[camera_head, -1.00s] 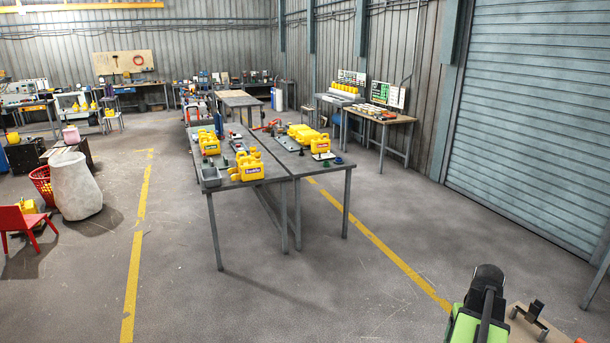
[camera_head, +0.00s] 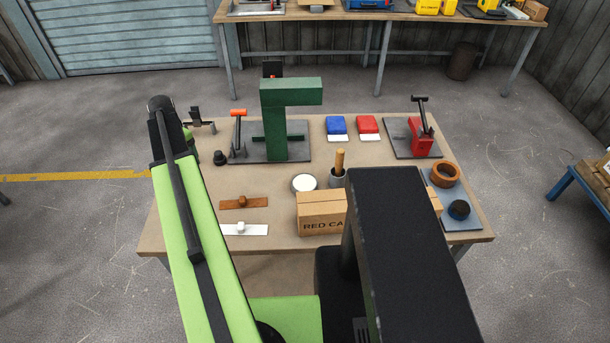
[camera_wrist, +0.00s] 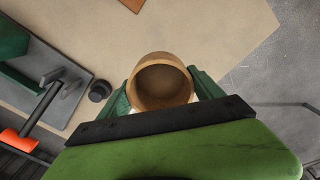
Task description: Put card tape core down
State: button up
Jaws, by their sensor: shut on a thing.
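The card tape core, a brown open ring (camera_wrist: 161,82), sits between the green fingers of my gripper (camera_wrist: 160,88) in the wrist view. The gripper is shut on it, and the tan tabletop shows beyond. I cannot tell its height above the table. In the head view my green arm reaches up the left side of the workbench (camera_head: 275,233); the gripper and the held core cannot be made out there. A similar orange-brown ring (camera_head: 445,174) lies on a blue-grey plate (camera_head: 462,222) at the bench's right, beside a dark round piece.
A green press (camera_head: 288,120) with an orange-handled lever stands at the back left; its base shows in the wrist view. A black knob (camera_wrist: 100,90) is near the held core. A cardboard box (camera_head: 321,215), blue and red items and a red tool (camera_head: 420,138) occupy the bench.

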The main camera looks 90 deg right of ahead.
jog(key=w+a+f+b, duration=0.1)
jog(key=a+f+b, duration=0.1)
jog(key=a, duration=0.1)
jog(key=w+a+f+b, duration=0.1)
jog(key=a+f+b, duration=0.1)
jog(key=a, duration=0.2)
jog(key=w+a+f+b, duration=0.1)
jog(key=a+f+b, duration=0.2)
jog(key=a, duration=0.1)
jog(key=shift+w, duration=0.25)
jog(key=shift+w+a+r, duration=0.1)
jog(key=shift+w+a, duration=0.05)
notch_tip(320, 180, down, 4)
jog(key=b, duration=0.4)
jog(key=shift+f, duration=0.2)
jog(key=shift+r, duration=0.2)
jog(key=shift+f, duration=0.15)
jog(key=o, duration=1.5)
jog(key=shift+o, duration=0.2)
